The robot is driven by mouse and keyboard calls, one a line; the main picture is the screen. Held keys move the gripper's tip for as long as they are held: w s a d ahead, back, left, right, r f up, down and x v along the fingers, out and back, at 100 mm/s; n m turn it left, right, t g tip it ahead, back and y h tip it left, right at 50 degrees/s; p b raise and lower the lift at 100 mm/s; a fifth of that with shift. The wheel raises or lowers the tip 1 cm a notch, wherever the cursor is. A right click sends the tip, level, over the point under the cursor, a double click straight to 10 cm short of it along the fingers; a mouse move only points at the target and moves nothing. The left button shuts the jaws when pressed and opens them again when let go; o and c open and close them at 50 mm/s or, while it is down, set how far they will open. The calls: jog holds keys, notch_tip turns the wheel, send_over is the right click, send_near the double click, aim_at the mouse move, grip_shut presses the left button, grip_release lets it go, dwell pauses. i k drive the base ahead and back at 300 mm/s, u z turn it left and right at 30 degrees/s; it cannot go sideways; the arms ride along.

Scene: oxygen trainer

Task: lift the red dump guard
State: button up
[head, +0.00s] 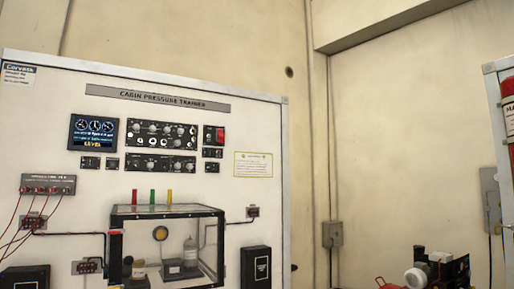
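A small red guard (220,136) sits at the right end of the upper black control panel (155,134), on the white board titled "Cabin Pressure Trainer". It appears to lie down flat against its dark mount, but it is too small to be sure. I take it to be the red dump guard. My gripper is not in view.
A display reading "LEVEL" (93,132) is left of the panels. A clear box (165,245) with bottles inside stands out below, with three coloured posts above it. Red leads (20,225) hang at left. A pump-like machine (440,270) and a red cylinder (507,110) are at right.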

aim_at(220, 137)
jog(key=z, duration=0.15)
jog(key=i, duration=1.55)
jog(key=u, duration=0.6)
jog(key=k, duration=0.65)
jog(key=u, duration=0.2)
jog(key=i, duration=0.75)
jog(key=z, duration=0.15)
